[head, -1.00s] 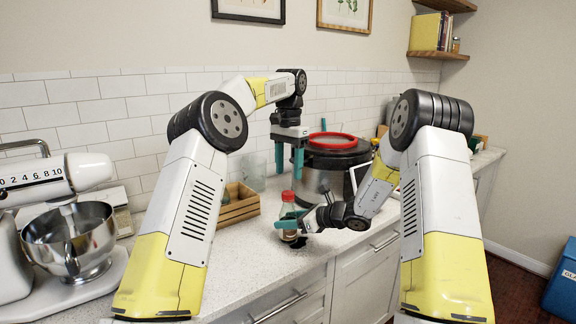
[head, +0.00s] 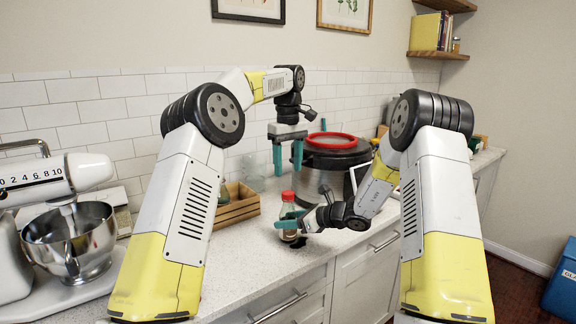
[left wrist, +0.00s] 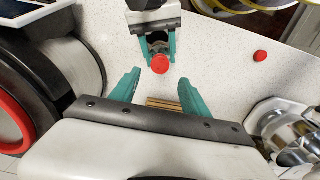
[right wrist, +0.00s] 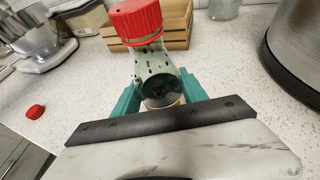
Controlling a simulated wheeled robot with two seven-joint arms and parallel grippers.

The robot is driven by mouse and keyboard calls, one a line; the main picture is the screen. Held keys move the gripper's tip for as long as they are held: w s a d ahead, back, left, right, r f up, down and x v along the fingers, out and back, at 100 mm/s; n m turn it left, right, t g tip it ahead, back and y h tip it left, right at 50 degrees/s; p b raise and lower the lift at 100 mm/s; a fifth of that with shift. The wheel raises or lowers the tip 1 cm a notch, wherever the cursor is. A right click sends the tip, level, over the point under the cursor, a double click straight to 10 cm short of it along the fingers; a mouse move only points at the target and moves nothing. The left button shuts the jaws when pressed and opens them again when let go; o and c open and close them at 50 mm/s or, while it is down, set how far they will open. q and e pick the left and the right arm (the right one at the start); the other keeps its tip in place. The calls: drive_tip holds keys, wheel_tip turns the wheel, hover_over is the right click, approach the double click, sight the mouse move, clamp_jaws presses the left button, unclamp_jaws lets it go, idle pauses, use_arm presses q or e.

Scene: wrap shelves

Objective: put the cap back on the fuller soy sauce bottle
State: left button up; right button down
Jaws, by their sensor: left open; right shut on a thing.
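A soy sauce bottle (head: 289,236) stands upright at the counter's front, with a red cap (head: 288,195) on its top. My right gripper (head: 291,222) is shut around its body. In the right wrist view, the bottle (right wrist: 157,72) is clear glass with dark specks and something dark low down; its fill level is hard to tell. A loose red cap (left wrist: 260,57) lies on the counter, also seen in the right wrist view (right wrist: 35,112); I cannot make it out in the head view. My left gripper (head: 287,158) is open and empty, above and behind the bottle.
A wooden crate (head: 238,211) and a glass jar (head: 252,179) stand behind the bottle. A large pot with a red ring (head: 332,139) is at the back right. A stand mixer with a steel bowl (head: 72,240) is at the left. The counter around the loose cap is clear.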

sight(288, 192)
use_arm(q)
drive_tip(key=shift+f, duration=4)
clamp_jaws()
drive_tip(key=m, duration=1.2)
drive_tip(key=shift+m, duration=0.3)
drive_tip(key=m, duration=0.5)
drive_tip(key=shift+f, duration=0.1)
drive_tip(key=shift+o, duration=0.9)
unclamp_jaws()
